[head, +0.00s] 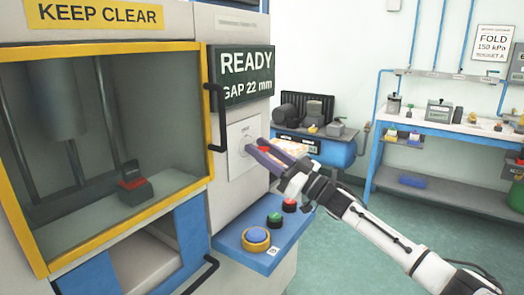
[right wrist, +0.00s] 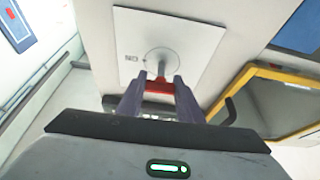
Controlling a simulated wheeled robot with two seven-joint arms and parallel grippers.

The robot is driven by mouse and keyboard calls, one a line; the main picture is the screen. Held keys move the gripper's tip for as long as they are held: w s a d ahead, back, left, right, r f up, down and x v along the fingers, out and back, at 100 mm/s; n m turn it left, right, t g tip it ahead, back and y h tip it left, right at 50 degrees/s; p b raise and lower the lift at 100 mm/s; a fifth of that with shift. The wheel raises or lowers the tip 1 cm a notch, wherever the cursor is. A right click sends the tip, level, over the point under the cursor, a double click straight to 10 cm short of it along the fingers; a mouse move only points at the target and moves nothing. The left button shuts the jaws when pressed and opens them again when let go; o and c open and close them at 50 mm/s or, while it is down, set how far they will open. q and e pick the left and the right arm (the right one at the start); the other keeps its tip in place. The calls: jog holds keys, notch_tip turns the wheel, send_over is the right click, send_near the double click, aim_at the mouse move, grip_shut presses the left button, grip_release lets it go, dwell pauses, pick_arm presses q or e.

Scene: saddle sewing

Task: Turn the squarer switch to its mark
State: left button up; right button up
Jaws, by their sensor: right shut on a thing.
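The squarer switch has a pale square plate (head: 246,132) on the machine's front, right of the glazed door. Its red handle (right wrist: 158,86) shows in the right wrist view between my finger tips, in front of a round dial (right wrist: 162,61) on the plate (right wrist: 185,33). My right gripper (head: 262,147) reaches the plate from the right and is shut on the red handle. The right wrist view also shows the gripper's two purple fingers (right wrist: 160,92) on either side of the handle. My left gripper is not in view.
A dark display (head: 241,74) reading READY, GAP 22 mm is above the switch. A blue ledge (head: 232,241) with several push buttons juts out below. A black door handle (head: 215,118) stands close left of the plate. A blue compressor (head: 330,150) and workbench (head: 450,129) stand behind.

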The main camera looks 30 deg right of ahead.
jog(key=shift+n, duration=0.3)
jog(key=n+g+y, duration=0.1)
jog(key=n, duration=0.2)
jog(key=shift+y+b, duration=0.4)
jog(key=n+g+y, duration=0.1)
jog(key=n, duration=0.2)
jog(key=n+g+y+b, duration=0.1)
jog(key=n, duration=0.2)
jog(key=n+g+y, duration=0.1)
jog(key=n+g, duration=0.1)
jog(key=n, duration=0.3)
jog(key=n+g, duration=0.1)
jog(key=n, duration=0.2)
jog(key=shift+n+g, duration=0.4)
jog(key=shift+n+g+p, duration=0.4)
jog(key=shift+n, duration=0.7)
jog(key=shift+f+n+h, duration=0.1)
jog(key=shift+n+h, duration=0.3)
jog(key=shift+n, duration=0.2)
jog(key=shift+g, duration=0.3)
